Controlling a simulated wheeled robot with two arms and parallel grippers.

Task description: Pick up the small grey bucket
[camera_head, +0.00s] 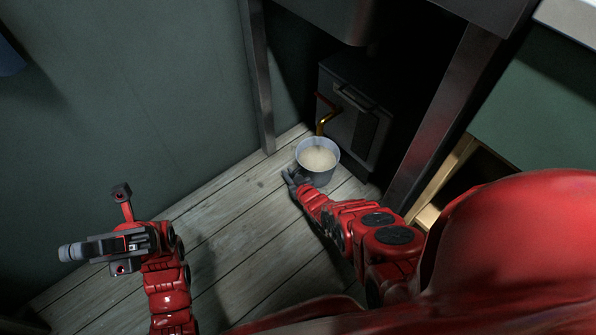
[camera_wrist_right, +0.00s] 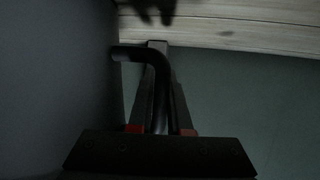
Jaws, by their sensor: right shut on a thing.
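The small grey bucket (camera_head: 318,175) stands upright on the plank floor, with a pale cream content filling much of it. My right gripper (camera_head: 292,177) is at its lower left side in the head view. In the right wrist view my right gripper (camera_wrist_right: 158,85) is shut on a dark curved handle (camera_wrist_right: 132,53), which runs to a grey surface at the left, seemingly the bucket's side (camera_wrist_right: 55,80). My left gripper (camera_head: 92,248) is far left of the bucket, raised and apart from it; its jaw opening is unclear.
A dark metal box (camera_head: 355,115) with a brass tap (camera_head: 325,120) stands just behind the bucket, the tap close above its rim. Metal posts (camera_head: 258,80) frame this recess. A green wall (camera_head: 120,110) bounds the left. Bare floor (camera_head: 235,220) lies left of the bucket.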

